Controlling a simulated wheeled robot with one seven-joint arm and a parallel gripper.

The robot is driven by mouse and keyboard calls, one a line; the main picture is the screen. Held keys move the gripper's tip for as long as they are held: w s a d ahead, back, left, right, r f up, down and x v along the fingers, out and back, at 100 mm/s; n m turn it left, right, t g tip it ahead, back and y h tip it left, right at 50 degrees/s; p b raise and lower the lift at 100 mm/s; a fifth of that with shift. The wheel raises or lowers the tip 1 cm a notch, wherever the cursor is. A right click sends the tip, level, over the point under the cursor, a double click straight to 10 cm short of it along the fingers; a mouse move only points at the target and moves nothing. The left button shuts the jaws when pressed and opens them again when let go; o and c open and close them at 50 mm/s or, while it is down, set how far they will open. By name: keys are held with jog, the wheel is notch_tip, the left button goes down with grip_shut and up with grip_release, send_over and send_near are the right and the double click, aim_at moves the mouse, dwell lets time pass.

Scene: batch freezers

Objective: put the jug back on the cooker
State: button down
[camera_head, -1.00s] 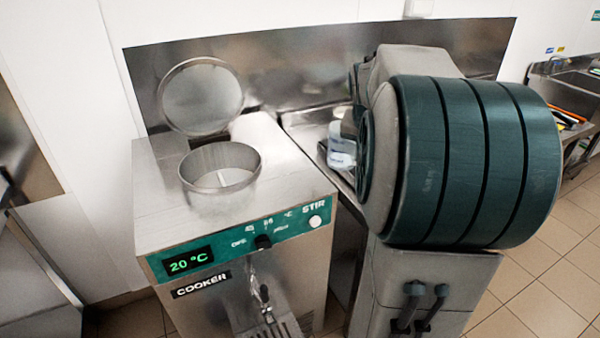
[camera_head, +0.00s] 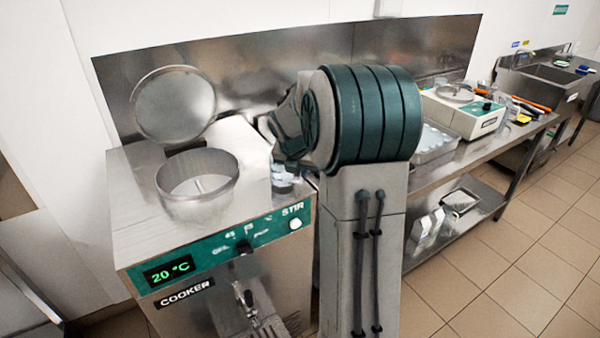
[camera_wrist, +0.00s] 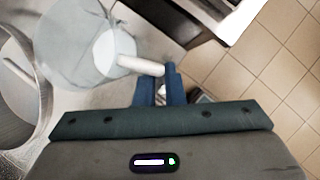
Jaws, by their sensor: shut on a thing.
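The cooker (camera_head: 215,270) stands at the left of the head view, its display reading 20 °C. Its round well (camera_head: 197,180) is open and its round lid (camera_head: 174,105) stands raised behind. My gripper (camera_wrist: 165,78) is shut on the pale handle of the jug in the wrist view. The translucent jug (camera_wrist: 75,52) extends up and left from the fingers, close to a round metal rim (camera_wrist: 38,105) at the left edge.
A steel bench (camera_head: 440,165) runs to the right, with a white machine (camera_head: 465,112) and a metal tray (camera_head: 435,145) on it. A sink (camera_head: 545,85) is farther back. A steel splashback (camera_head: 265,75) rises behind the cooker. The tiled floor (camera_head: 510,255) at right is clear.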

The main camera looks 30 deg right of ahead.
jog(key=shift+f, duration=0.45)
jog(key=shift+f, duration=0.1)
jog(key=c, duration=1.5)
grip_release()
